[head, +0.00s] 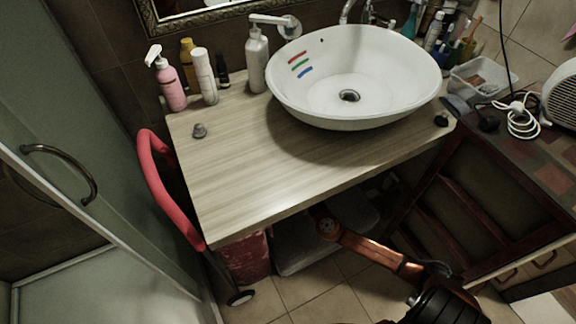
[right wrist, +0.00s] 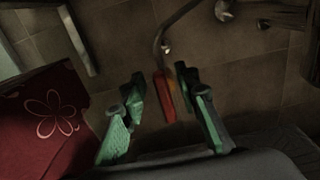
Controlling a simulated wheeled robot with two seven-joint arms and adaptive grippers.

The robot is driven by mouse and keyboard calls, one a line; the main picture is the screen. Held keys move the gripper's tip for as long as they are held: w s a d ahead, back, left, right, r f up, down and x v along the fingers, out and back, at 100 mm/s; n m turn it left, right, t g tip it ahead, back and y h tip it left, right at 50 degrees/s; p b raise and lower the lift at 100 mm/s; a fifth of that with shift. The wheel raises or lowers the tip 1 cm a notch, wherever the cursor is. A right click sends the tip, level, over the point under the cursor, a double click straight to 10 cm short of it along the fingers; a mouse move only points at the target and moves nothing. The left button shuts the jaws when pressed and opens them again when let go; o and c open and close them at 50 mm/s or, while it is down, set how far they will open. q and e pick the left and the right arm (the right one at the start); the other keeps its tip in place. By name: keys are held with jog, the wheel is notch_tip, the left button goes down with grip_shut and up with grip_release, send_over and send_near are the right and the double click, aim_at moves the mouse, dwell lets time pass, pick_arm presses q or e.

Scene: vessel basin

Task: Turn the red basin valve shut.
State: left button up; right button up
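The red basin valve handle (right wrist: 166,99) shows in the right wrist view below a metal pipe (right wrist: 163,38) against the tiled wall. It is a narrow red lever with an orange-yellow edge at its right. My right gripper (right wrist: 160,86) has its green fingers spread, one on each side of the handle in the picture. I see a gap on the left; the right finger looks very close, and I cannot tell if it touches. In the head view my orange arm reaches under the counter, which hides that gripper and the valve. My left gripper is not in view.
The wooden counter (head: 260,160) carries the white basin (head: 350,105) and several bottles, and it overhangs my arm. A dark wooden cabinet (head: 480,215) stands at the right.

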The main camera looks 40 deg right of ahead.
jog(key=shift+w+d, duration=0.2)
jog(key=shift+w, duration=0.5)
jog(key=shift+c, duration=0.6)
grip_shut()
